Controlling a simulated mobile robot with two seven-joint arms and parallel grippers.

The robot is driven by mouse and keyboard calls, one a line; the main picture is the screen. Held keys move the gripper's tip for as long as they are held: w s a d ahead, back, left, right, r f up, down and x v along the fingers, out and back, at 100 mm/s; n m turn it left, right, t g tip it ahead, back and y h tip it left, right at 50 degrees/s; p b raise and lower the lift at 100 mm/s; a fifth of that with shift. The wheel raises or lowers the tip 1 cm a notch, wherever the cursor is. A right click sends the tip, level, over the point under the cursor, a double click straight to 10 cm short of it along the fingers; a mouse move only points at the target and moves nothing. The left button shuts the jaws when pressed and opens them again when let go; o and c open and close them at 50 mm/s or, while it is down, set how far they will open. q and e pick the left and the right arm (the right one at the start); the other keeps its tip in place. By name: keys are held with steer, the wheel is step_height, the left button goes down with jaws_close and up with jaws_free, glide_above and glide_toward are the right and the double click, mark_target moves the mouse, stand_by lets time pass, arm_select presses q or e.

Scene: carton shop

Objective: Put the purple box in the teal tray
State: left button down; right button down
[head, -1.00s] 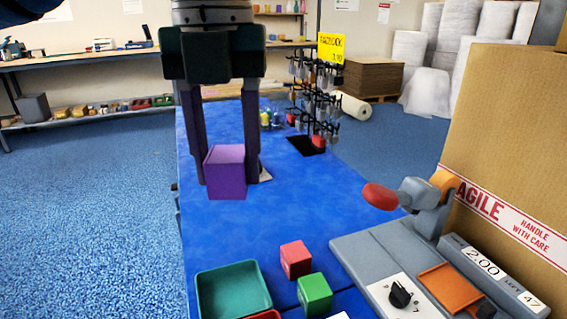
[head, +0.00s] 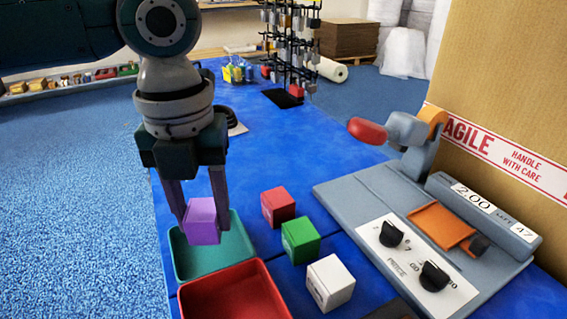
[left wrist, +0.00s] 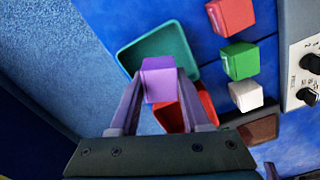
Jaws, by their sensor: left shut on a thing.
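The purple box (head: 202,221) is held between the fingers of my left gripper (head: 203,205), which is shut on it. In the head view the box overlaps the teal tray (head: 243,243), and it looks to be above the tray. In the left wrist view the purple box (left wrist: 159,79) sits between the fingertips, with the teal tray (left wrist: 130,58) behind it and part of the red tray (left wrist: 203,97) beside it. The box hides part of both trays there. My right gripper is in neither view.
A red tray (head: 235,295) stands against the near side of the teal one. A red box (head: 278,206), a green box (head: 300,240) and a white box (head: 331,282) stand to the right. A grey weighing device (head: 345,195) and a large carton (head: 505,110) are farther right.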

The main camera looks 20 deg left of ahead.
mark_target(207, 233)
arm_select(q)
step_height(207, 233, down, 3)
steer(key=shift+f+b, duration=0.1)
steer(key=shift+b, duration=0.4)
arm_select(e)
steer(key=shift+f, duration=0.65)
arm_select(q)
steer(key=shift+f, duration=0.1)
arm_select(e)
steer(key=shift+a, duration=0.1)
arm_select(q)
steer(key=shift+f, duration=0.1)
steer(key=shift+f, duration=0.1)
steer(key=shift+c, duration=1.8)
jaws_free()
